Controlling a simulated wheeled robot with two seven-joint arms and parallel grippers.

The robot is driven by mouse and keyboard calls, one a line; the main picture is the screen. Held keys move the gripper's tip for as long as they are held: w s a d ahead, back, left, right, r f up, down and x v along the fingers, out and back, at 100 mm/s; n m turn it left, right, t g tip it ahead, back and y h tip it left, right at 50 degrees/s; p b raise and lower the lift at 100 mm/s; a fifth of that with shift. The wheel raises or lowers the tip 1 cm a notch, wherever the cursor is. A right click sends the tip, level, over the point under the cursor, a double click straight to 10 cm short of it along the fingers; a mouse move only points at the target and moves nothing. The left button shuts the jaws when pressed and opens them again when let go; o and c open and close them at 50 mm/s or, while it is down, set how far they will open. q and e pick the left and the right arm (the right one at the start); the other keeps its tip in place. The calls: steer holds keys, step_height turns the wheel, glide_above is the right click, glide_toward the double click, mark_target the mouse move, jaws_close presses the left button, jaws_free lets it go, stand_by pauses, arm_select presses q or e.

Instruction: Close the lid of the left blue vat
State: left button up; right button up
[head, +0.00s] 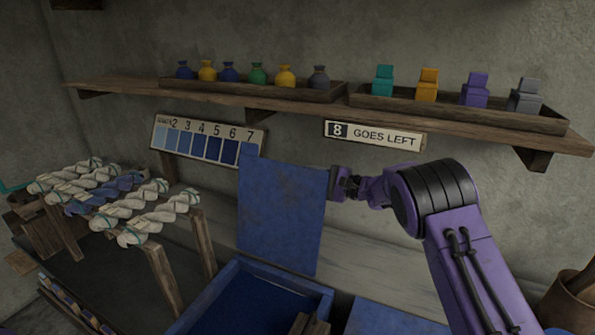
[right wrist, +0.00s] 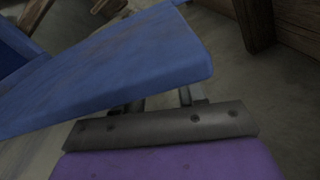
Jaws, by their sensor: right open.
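The left blue vat (head: 222,292) stands open at the lower middle of the head view, with dark blue inside. Its blue lid (head: 282,215) stands raised, nearly upright, at the back of the vat. My right gripper (head: 340,184) is at the lid's right edge, near its upper part. In the right wrist view the lid (right wrist: 120,68) lies right across the front of my open right gripper (right wrist: 165,98) and partly hides the fingers. I cannot tell whether they touch it. My left gripper is not in view.
A second blue surface (head: 385,318) is at the bottom, right of the vat. A rack with twisted yarn skeins (head: 118,200) stands left. A wall shelf (head: 300,110) with trays of small jars and blocks runs above. A wooden bucket (head: 575,300) is at lower right.

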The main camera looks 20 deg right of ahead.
mark_target(296, 174)
steer(key=x, duration=0.4)
steer(key=shift+w+f, duration=0.1)
steer(key=shift+f, duration=0.05)
steer(key=shift+w+a, duration=0.1)
steer(key=shift+w, duration=0.1)
steer(key=shift+w+a, duration=0.1)
steer(key=c, duration=0.7)
jaws_close()
steer(key=shift+p, duration=0.3)
